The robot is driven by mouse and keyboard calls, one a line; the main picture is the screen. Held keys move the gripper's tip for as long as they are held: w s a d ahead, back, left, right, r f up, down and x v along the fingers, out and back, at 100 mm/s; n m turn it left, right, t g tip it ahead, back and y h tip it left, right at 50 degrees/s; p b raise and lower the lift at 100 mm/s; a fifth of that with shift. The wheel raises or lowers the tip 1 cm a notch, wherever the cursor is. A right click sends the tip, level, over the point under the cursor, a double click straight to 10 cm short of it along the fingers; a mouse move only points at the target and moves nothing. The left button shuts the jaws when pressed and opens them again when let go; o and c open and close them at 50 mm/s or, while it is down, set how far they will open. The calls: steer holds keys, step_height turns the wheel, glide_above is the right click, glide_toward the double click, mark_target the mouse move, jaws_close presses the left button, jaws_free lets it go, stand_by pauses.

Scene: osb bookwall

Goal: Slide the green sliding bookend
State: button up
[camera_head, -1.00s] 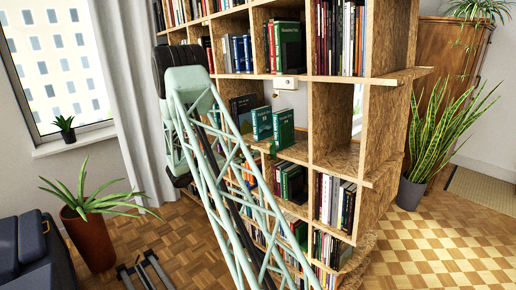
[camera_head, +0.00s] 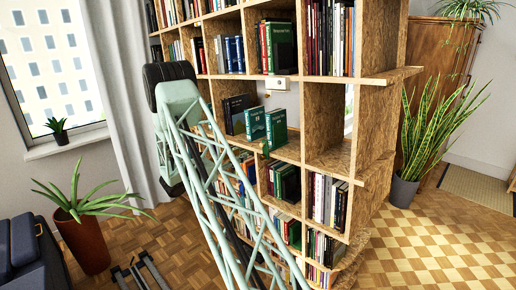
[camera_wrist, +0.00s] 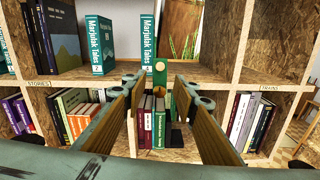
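The green bookend (camera_wrist: 160,77) stands upright at the front edge of the middle shelf, in front of a teal "Marjulak Tales" book (camera_wrist: 147,35). It has a round hole or mark near its top. In the head view it is a small green shape (camera_head: 265,149) beside the teal books. My gripper (camera_wrist: 160,86) is open, with its two wood-coloured fingers spread to the left and right of the bookend in the wrist picture. I cannot tell how far the fingertips are from it. In the head view my gripper is hidden.
Another teal book (camera_wrist: 98,44) stands to the left on the shelf (camera_wrist: 220,73), with dark books beyond. Below are compartments with several books (camera_wrist: 160,120). OSB uprights (camera_head: 328,117) divide the bookwall. The shelf right of the bookend is largely clear.

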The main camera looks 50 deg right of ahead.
mark_target(261, 145)
steer(key=d, duration=0.4)
steer(key=s+d, duration=0.1)
steer(key=d, duration=0.3)
steer(key=s+d, duration=0.1)
steer(key=d, duration=0.4)
steer(key=shift+s+p, duration=0.15)
steer(key=shift+p, duration=0.25)
jaws_close()
